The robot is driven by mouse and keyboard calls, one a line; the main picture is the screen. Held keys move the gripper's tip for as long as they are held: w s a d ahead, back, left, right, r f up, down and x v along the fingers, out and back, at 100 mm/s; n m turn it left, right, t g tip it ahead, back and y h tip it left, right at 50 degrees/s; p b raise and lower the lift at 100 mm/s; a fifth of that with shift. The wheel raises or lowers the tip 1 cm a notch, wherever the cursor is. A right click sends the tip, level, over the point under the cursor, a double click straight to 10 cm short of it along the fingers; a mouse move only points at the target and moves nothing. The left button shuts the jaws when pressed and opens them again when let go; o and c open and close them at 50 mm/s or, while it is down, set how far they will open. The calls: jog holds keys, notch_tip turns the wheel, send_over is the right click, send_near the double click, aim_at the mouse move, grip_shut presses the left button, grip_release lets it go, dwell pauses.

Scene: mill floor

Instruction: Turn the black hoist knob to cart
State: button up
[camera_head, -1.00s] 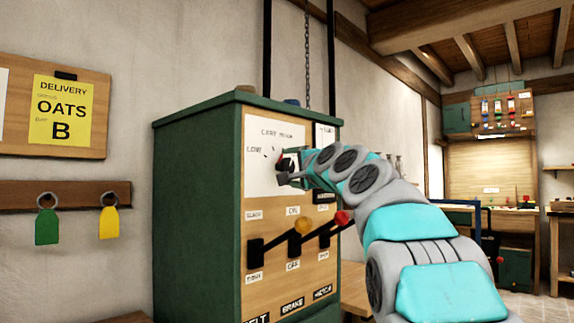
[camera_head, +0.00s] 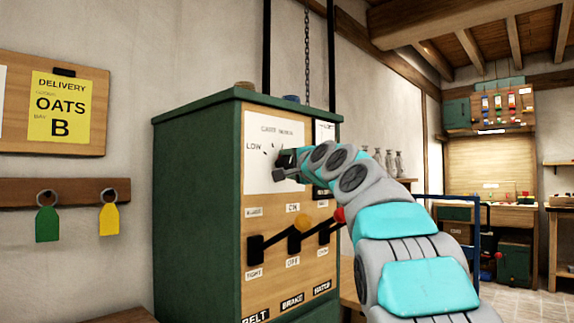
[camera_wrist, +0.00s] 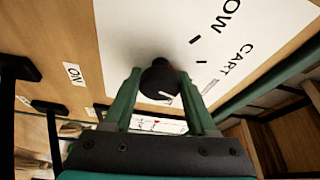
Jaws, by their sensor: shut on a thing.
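The black hoist knob (camera_wrist: 159,80) sits on a white dial plate (camera_wrist: 200,30) with tick marks. In the wrist view LOW and CART are printed beyond it, and a small pale mark shows on its near side. My gripper (camera_wrist: 160,82) is shut on the knob, one green finger on each side. In the head view my gripper (camera_head: 284,166) is at the dial plate (camera_head: 262,176) on the front of the green cabinet (camera_head: 196,200). There the gripper largely hides the knob, and LOW shows left of it.
Below the dial are several levers, one with an orange knob (camera_head: 303,223) and one with a red knob (camera_head: 339,214), close under my arm. A chain (camera_head: 307,70) hangs behind the cabinet. Green (camera_head: 47,223) and yellow (camera_head: 109,219) tags hang on the left wall.

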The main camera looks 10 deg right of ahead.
jog(key=c, duration=0.6)
jog(key=shift+f, duration=0.1)
jog(key=shift+c, duration=0.2)
jog(key=shift+f+b, duration=0.15)
jog(key=shift+b, duration=0.4)
jog(key=shift+f+n+b, duration=0.1)
jog(key=shift+n+b, duration=0.35)
jog(key=shift+n, duration=0.05)
jog(key=n+b, duration=0.2)
jog(key=b, duration=0.1)
jog(key=shift+w+f+t+y+b, duration=0.1)
jog(key=shift+f+t+y+b, duration=0.05)
jog(key=shift+t+y+b, duration=0.25)
jog(key=shift+r+n+t+y+b, duration=0.15)
jog(key=shift+n+b, duration=0.3)
jog(key=shift+n, duration=0.2)
jog(key=shift+r+n+t+y+b, duration=0.15)
jog(key=shift+n+b, duration=0.3)
jog(key=shift+n, duration=0.2)
jog(key=shift+a+n+y+b, duration=0.1)
jog(key=shift+n+y+b, duration=0.45)
jog(key=shift+n, duration=0.45)
